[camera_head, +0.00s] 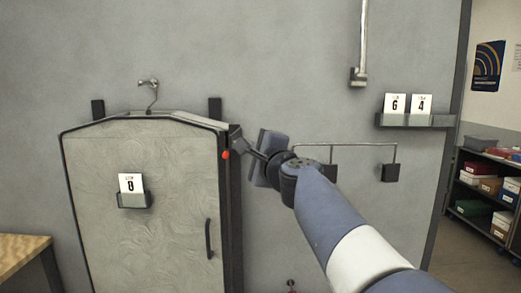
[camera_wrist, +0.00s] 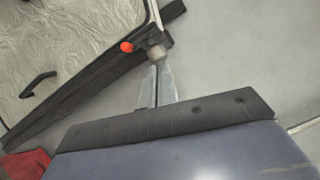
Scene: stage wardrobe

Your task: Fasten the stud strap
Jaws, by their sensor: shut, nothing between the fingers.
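A pale grey patterned cabinet-like case (camera_head: 150,220) with a dark frame stands against the wall. A small orange-red knob (camera_head: 225,154) sits at its upper right edge; it also shows in the wrist view (camera_wrist: 127,47). My gripper (camera_head: 240,146) reaches in from the right to that corner, just beside the knob. In the wrist view its narrow fingers (camera_wrist: 157,72) are together, with their tips at or very near a small greyish-tan block (camera_wrist: 156,53) on the dark edge. I cannot tell whether they touch it. No strap can be clearly made out.
The case has a dark handle (camera_head: 209,239) and a card holder (camera_head: 133,200). A wall rail (camera_head: 350,145) is behind my arm. A card shelf (camera_head: 415,121) hangs at the right. A wooden table (camera_head: 20,253) stands at the left. Something red (camera_wrist: 25,164) shows low in the wrist view.

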